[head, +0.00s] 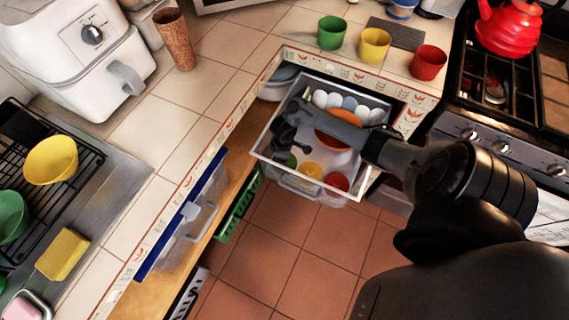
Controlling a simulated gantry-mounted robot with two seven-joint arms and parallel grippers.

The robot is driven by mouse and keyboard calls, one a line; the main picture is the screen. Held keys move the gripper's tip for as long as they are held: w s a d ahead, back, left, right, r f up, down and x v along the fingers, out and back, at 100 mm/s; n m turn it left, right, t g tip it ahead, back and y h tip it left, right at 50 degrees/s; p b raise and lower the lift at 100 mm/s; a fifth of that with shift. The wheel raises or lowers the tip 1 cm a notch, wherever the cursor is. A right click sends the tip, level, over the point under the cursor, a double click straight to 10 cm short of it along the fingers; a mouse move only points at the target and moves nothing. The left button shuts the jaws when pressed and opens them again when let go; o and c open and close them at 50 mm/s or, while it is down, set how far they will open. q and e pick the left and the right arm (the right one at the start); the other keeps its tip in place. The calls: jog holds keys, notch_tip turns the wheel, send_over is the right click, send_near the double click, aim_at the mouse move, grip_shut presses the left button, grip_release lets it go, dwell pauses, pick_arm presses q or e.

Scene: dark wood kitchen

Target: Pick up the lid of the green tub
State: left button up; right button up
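A green tub (331,34) stands on the counter at the back, beside a yellow tub (374,45) and a red tub (428,63). Below them is a pulled-out drawer (262,137) with pale walls. In its front part lie small round green (291,160), yellow (312,170) and red (339,181) pieces that look like lids. The green one is partly hidden. My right arm comes in from the right, and its dark gripper (283,143) is over the drawer's left side, close to the green piece. I cannot make out its finger gap. My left gripper is out of view.
A stove with a red kettle (507,30) is at right. An air fryer (85,55), dish rack (62,195) and yellow sponge (62,254) are at left.

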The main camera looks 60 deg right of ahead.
jog(key=c, duration=1.1)
jog(key=shift+r, duration=0.2)
